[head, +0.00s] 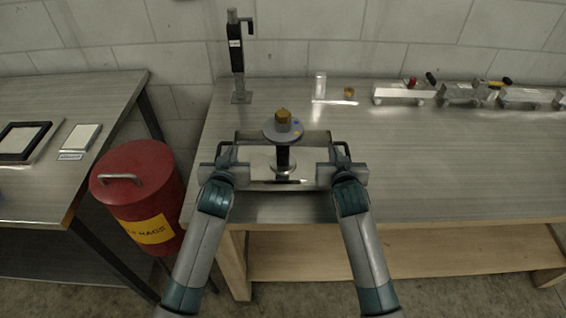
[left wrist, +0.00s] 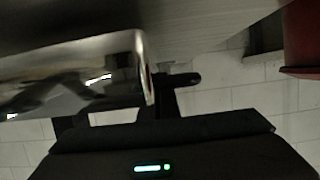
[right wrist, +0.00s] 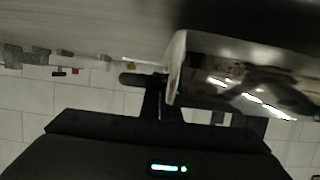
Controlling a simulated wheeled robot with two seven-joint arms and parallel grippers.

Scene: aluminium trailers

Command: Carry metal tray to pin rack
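The metal tray (head: 258,184) is a shiny open box at the near left of the right-hand bench. A black stem with a grey disc and a brass hex piece (head: 283,115) stands upright within its outline. My left gripper (head: 226,152) is at the tray's left end and my right gripper (head: 341,152) at its right end. Both appear shut on its ends, though their fingertips are partly hidden. The tray's wall fills part of the left wrist view (left wrist: 75,75) and right wrist view (right wrist: 235,80). I cannot tell which thing is the pin rack.
A black-and-grey post (head: 237,60) stands at the bench's back left. A clear cylinder (head: 320,86) and a small brass piece (head: 349,92) are at the back. A red bin (head: 137,185) stands left. The bench's middle right is clear.

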